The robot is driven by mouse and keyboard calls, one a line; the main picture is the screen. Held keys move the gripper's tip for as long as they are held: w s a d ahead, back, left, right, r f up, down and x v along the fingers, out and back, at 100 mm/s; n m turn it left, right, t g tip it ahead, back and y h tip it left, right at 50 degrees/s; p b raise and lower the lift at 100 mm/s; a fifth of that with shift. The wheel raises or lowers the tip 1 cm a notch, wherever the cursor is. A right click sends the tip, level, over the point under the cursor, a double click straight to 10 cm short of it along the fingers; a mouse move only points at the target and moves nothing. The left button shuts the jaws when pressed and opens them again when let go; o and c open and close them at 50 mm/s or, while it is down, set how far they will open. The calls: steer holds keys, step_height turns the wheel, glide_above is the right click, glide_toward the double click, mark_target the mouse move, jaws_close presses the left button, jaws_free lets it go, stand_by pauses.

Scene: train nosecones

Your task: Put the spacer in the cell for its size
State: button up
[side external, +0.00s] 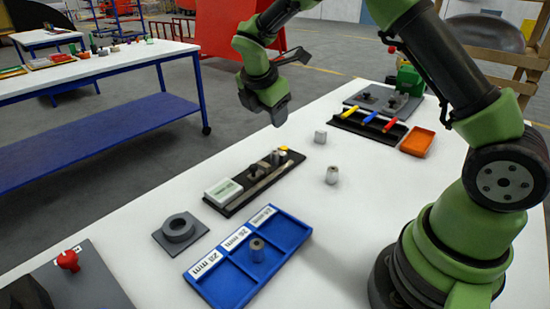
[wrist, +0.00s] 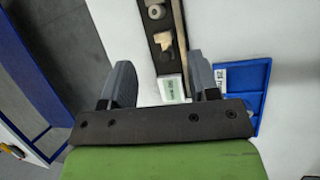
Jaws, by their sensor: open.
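The blue tray (side external: 290,247) has cells in a row with white size labels, seemingly 28, 26 and 24 mm. A short grey cylinder with a brownish top, seemingly a spacer (side external: 257,250), stands upright in the middle cell. A similar small grey cylinder (side external: 332,175) stands on the bare table behind the tray; I cannot tell whether it is a spacer. My gripper (side external: 279,112) is open and empty, high above the far side of the table, apart from both. In the wrist view my gripper (wrist: 164,82) has its fingers spread, and part of the blue tray (wrist: 253,82) shows at right.
A black tool tray (side external: 237,203) holding a white box (side external: 223,190) lies beside the blue tray. A grey ring block (side external: 179,230) stands left; a small grey cube (side external: 320,136) stands behind. A screwdriver rack (side external: 368,128) and orange tray (side external: 417,142) are farther back.

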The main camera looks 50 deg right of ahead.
mark_target(275, 152)
steer(key=d+f+n, duration=0.1)
steer(key=f, duration=0.2)
steer(key=w+d+f+n, duration=0.1)
steer(key=f, duration=0.2)
steer(key=w+d+f+n, duration=0.1)
steer(key=f, duration=0.2)
steer(key=shift+w+d+f+h, duration=0.15)
steer(key=shift+w+d+h, duration=0.1)
steer(key=shift+h, duration=0.15)
steer(key=shift+x, duration=2.8)
steer(key=shift+w+a+f, duration=0.1)
steer(key=shift+a, duration=0.1)
steer(key=shift+c, duration=0.2)
jaws_close()
